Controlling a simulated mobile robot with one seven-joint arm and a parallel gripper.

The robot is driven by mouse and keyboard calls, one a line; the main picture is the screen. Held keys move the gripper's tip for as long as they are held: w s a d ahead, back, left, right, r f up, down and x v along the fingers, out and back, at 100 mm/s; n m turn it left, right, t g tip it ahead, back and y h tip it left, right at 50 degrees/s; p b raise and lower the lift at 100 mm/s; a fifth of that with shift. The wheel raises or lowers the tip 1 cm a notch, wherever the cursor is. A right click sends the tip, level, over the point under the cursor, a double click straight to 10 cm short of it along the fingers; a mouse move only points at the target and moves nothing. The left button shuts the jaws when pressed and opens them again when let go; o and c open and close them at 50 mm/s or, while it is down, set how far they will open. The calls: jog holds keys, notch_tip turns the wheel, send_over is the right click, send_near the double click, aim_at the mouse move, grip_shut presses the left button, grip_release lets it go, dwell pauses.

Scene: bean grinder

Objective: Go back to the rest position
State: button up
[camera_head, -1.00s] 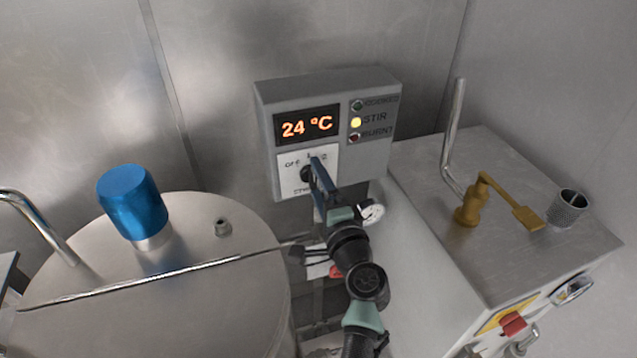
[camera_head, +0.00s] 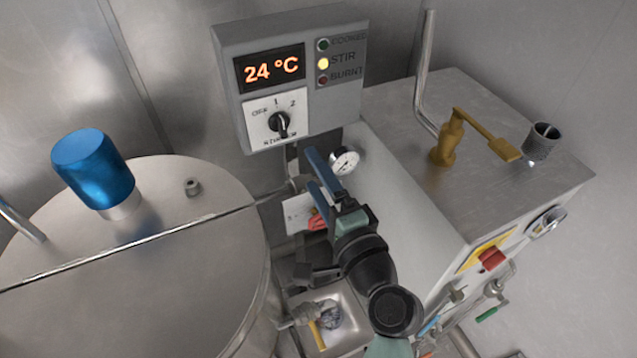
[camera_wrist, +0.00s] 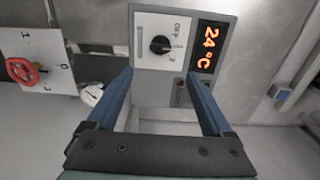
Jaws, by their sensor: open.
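My gripper (camera_head: 317,178) is open and empty. In the head view it hangs in front of and below the grey control box (camera_head: 345,50), clear of it. The box has a black knob (camera_head: 280,124) on a white plate, a display (camera_head: 270,68) reading 24 °C and a lit yellow lamp (camera_head: 323,63) beside STIR. In the wrist view both blue fingers (camera_wrist: 165,95) stand apart with nothing between them. The knob (camera_wrist: 160,45) and the display (camera_wrist: 208,47) show ahead of them.
A steel kettle lid (camera_head: 150,245) with a blue cylinder (camera_head: 93,170) lies left. A steel-topped machine (camera_head: 440,190) with a brass lever (camera_head: 478,135) stands right. A gauge (camera_head: 344,160) is close beside my gripper. A red knob (camera_wrist: 24,71) shows in the wrist view.

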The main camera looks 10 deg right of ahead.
jog(key=shift+s+d, duration=0.1)
jog(key=shift+s, duration=0.2)
